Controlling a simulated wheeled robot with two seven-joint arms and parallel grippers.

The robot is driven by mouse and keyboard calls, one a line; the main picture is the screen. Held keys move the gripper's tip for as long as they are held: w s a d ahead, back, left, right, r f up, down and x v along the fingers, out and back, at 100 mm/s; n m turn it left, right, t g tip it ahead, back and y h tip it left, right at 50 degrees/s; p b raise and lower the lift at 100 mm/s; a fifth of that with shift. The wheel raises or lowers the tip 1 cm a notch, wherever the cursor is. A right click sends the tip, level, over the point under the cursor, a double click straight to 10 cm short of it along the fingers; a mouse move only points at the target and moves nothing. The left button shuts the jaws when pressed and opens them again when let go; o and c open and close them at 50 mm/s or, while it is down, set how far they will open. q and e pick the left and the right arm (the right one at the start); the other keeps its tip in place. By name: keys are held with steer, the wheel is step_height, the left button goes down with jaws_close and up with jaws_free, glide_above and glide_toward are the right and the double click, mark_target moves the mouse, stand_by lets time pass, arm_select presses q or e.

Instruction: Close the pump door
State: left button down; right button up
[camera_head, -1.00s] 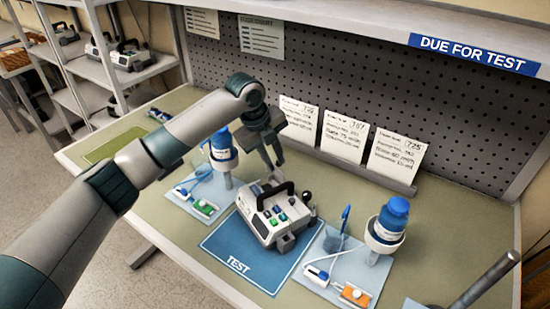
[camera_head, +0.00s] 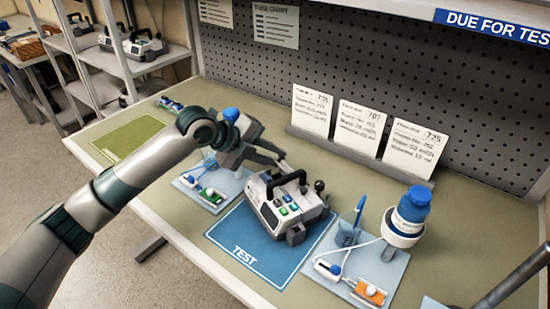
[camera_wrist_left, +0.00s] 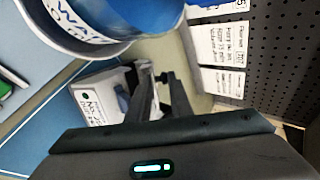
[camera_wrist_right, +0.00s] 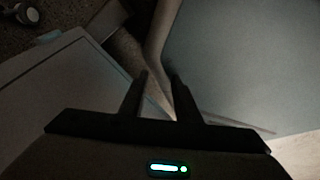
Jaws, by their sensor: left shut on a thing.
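The light grey infusion pump (camera_head: 293,211) stands on the blue TEST mat (camera_head: 236,239) in the head view, with coloured buttons and a black carry handle. My left gripper (camera_head: 282,160) reaches in from the left to the pump's far left side. Its fingers (camera_wrist_left: 162,92) are closed on a thin grey part, which looks like the pump door, mostly hidden by the fingers. The pump (camera_wrist_left: 98,97) also shows beyond them in the left wrist view. My right gripper (camera_wrist_right: 159,75) shows only in its own dark wrist view, fingers apart and empty.
A blue-capped bottle in a white holder (camera_head: 402,237) stands right of the pump. Another blue bottle (camera_wrist_left: 130,12) is close to my left gripper. Trays with clips (camera_head: 207,197) flank the mat. Cards (camera_head: 359,130) stand behind. A green mat (camera_head: 130,138) lies left.

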mark_target(280, 158)
steer(key=shift+w+a, duration=0.15)
steer(key=shift+w, duration=0.2)
arm_select(q)
steer(key=c, duration=1.7)
jaws_free()
steer(key=shift+o, duration=0.2)
